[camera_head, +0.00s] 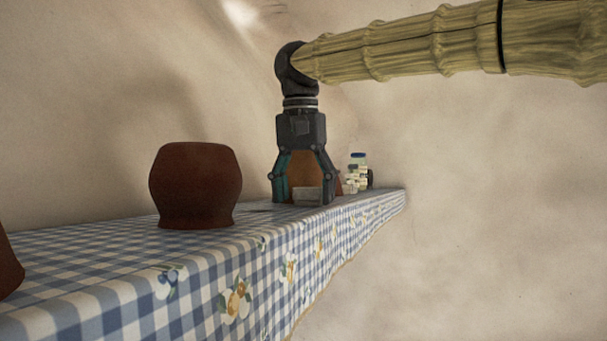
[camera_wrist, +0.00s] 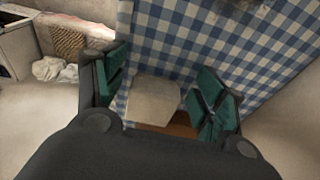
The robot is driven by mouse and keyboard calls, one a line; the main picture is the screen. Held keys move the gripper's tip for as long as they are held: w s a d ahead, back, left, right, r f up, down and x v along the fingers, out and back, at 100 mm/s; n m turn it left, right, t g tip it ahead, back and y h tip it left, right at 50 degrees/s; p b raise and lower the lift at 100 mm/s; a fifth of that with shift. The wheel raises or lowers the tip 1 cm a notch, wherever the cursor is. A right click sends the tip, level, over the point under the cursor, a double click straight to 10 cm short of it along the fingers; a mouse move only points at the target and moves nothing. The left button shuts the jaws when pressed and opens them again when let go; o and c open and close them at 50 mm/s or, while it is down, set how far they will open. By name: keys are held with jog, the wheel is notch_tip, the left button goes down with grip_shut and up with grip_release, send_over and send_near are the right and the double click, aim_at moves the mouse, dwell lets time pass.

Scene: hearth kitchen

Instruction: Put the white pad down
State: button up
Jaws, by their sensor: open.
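The white pad (camera_head: 307,195) is a small pale block at the cloth-covered shelf's surface, below and between my gripper's fingers. In the wrist view the white pad (camera_wrist: 154,100) lies between the two green finger pads, with a visible gap on the right; on the left the gap is hard to judge. My gripper (camera_head: 303,198) points straight down with its fingers spread, and it also shows in the wrist view (camera_wrist: 160,102). The pad appears to rest on the checked cloth, though its underside is hidden.
A dark red-brown pot (camera_head: 195,186) stands left of my gripper on the blue-checked cloth (camera_head: 130,250). An orange-brown thing (camera_head: 306,172) shows between the fingers. A jar with a blue lid (camera_head: 358,170) stands farther back. The shelf's edge drops away at right.

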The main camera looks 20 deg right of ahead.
notch_tip(320, 180, up, 12)
jog(key=s+a+b, duration=0.1)
jog(key=b, duration=0.1)
jog(key=shift+s+b, duration=0.2)
jog(key=shift+b, duration=0.15)
jog(key=shift+f, duration=0.1)
dwell(0.4)
